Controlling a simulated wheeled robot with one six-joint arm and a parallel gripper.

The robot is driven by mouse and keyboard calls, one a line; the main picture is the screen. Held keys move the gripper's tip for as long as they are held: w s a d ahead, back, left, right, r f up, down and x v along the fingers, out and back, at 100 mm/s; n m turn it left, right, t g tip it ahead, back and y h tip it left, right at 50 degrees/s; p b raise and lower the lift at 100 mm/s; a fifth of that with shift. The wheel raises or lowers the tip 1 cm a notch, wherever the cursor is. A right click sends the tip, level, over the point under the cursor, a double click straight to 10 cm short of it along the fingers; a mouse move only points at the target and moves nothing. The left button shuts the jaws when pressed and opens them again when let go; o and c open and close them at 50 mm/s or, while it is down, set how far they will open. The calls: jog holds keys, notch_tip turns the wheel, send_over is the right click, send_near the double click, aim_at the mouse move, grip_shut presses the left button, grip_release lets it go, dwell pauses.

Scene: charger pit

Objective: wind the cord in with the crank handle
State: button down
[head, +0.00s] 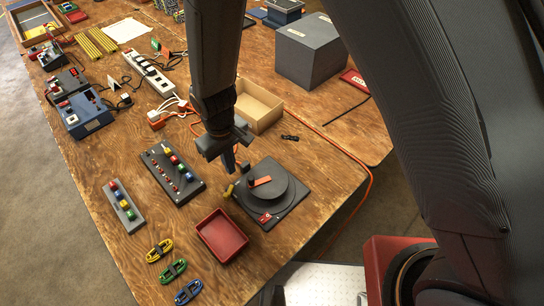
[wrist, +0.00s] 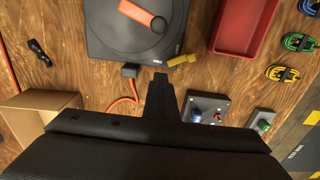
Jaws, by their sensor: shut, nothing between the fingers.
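A dark round drum (head: 280,192) sits on a square black base at the table's right front. On its top is an orange crank bar (head: 261,181); in the wrist view the bar (wrist: 134,11) ends in a round knob (wrist: 158,24). A yellow tab (wrist: 182,60) sticks out at the base's edge. An orange cord (wrist: 133,88) runs to a small dark block (wrist: 130,70) beside the base. My gripper (head: 229,170) is shut and empty, pointing down just beside the base. Its fingers (wrist: 162,82) are apart from the crank.
A red tray (head: 222,236) and a black panel with coloured knobs (head: 172,173) stand near the drum. An open cardboard box (head: 258,106) is behind my gripper. More orange cord (head: 369,187) lies along the table's right side.

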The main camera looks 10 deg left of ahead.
jog(key=shift+w, duration=0.35)
jog(key=shift+w+a+b, duration=0.2)
jog(key=shift+w, duration=0.45)
jog(key=shift+w+a+b, duration=0.15)
jog(key=shift+w+a, duration=0.05)
jog(key=shift+w, duration=0.45)
jog(key=shift+w+a+b, duration=0.15)
jog(key=shift+w+b, duration=0.05)
jog(key=shift+w, duration=0.45)
jog(key=shift+w+a+b, duration=0.15)
jog(key=shift+w+b, duration=0.05)
jog(key=shift+w, duration=0.45)
jog(key=c, duration=0.8)
grip_release()
jog(key=shift+o, duration=0.2)
notch_tip(320, 180, up, 8)
jog(key=p, duration=0.5)
